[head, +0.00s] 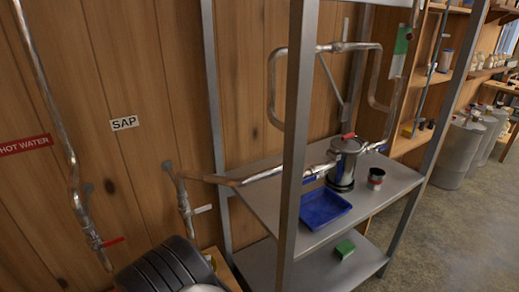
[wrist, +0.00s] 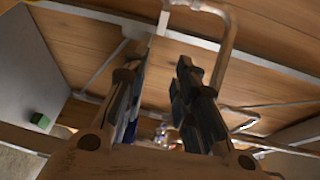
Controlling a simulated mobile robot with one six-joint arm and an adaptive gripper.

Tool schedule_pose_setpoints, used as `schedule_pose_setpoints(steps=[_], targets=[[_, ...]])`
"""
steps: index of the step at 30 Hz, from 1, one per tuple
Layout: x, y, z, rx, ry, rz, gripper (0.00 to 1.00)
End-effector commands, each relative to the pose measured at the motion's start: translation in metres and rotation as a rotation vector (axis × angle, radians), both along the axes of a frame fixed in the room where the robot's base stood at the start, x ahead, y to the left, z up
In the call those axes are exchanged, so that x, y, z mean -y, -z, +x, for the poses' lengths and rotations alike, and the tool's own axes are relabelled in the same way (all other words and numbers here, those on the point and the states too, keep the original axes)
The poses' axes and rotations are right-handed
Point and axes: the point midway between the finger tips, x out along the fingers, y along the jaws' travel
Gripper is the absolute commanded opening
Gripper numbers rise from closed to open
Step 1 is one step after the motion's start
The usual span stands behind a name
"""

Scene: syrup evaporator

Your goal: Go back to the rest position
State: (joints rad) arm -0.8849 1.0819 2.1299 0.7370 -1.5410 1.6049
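My gripper (wrist: 157,85) shows in the wrist view with its two dark fingers apart. Nothing is visible between the fingertips. Wooden boards and a metal pipe lie beyond them, and the picture is strongly tilted. I cannot make out the gripper in the head view. No rest position is marked in either view.
A steel rack (head: 262,203) holds a blue tray (head: 324,208), a metal canister (head: 345,165) and a dark can (head: 376,178). A green block (head: 345,248) sits on its lower shelf. Pipes (head: 262,175) run along the wooden wall. Open floor (head: 440,230) lies at right.

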Motion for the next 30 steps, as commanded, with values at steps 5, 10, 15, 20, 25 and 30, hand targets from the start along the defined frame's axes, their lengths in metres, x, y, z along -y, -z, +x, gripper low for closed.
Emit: schedule_pose_setpoints(steps=[5,10,15,20,25,30], targets=[[0.008,-0.021,0.022,-0.083,0.004,-0.051,0.27],[0.019,-0.050,0.041,-0.176,-0.020,-0.124,0.27],[0.044,-0.097,0.052,-0.289,-0.096,-0.252,0.27],[0.078,-0.143,0.039,-0.379,-0.214,-0.420,0.27],[0.125,-0.186,0.002,-0.445,-0.354,-0.629,0.27],[0.180,-0.217,-0.056,-0.503,-0.492,-0.859,0.27]])
